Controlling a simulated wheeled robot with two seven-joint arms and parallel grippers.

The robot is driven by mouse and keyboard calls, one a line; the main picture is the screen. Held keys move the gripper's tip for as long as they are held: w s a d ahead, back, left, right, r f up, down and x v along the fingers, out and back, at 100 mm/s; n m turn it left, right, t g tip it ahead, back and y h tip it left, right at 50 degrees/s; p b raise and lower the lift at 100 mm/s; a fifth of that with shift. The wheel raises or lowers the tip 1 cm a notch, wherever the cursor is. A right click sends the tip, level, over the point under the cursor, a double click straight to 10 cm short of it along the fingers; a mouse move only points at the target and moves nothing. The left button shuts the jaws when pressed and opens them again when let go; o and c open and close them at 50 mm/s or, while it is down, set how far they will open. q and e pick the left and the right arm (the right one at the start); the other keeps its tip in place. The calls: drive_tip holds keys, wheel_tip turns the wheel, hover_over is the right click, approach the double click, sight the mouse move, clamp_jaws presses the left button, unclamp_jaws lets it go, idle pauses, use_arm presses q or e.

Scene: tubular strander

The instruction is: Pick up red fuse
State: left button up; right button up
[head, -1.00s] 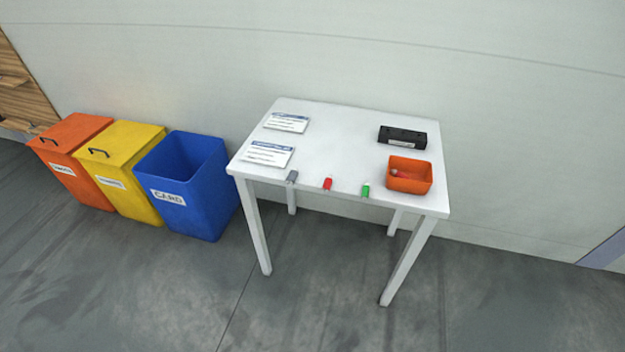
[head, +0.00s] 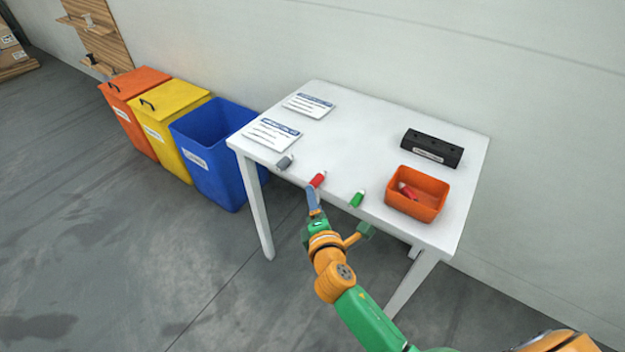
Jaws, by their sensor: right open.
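The red fuse (head: 318,180) lies at the front edge of the white table (head: 355,130), between a grey fuse (head: 285,162) and a green fuse (head: 357,199). My right gripper (head: 314,196) is just in front of the red fuse, at the table's front edge. Its blue-grey finger overlaps the fuse's near end in the picture; I cannot tell whether they touch. The gripper is open and holds nothing that I can see. My left gripper is not in view.
An orange tray (head: 430,213) with a red item (head: 406,190) inside stands right of the fuses. Behind it is a black block (head: 432,147). Two instruction sheets (head: 270,134) lie at the left. Orange, yellow and blue (head: 205,160) bins stand left of the table.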

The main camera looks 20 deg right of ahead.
sight(319, 179)
drive_tip(key=x, duration=0.6)
drive_tip(key=shift+d+f+b, duration=0.15)
drive_tip(key=shift+d+b, duration=0.2)
drive_tip(key=shift+s+a, duration=0.1)
drive_tip(key=shift+s, duration=0.05)
drive_tip(key=shift+c, duration=1.1)
clamp_jaws()
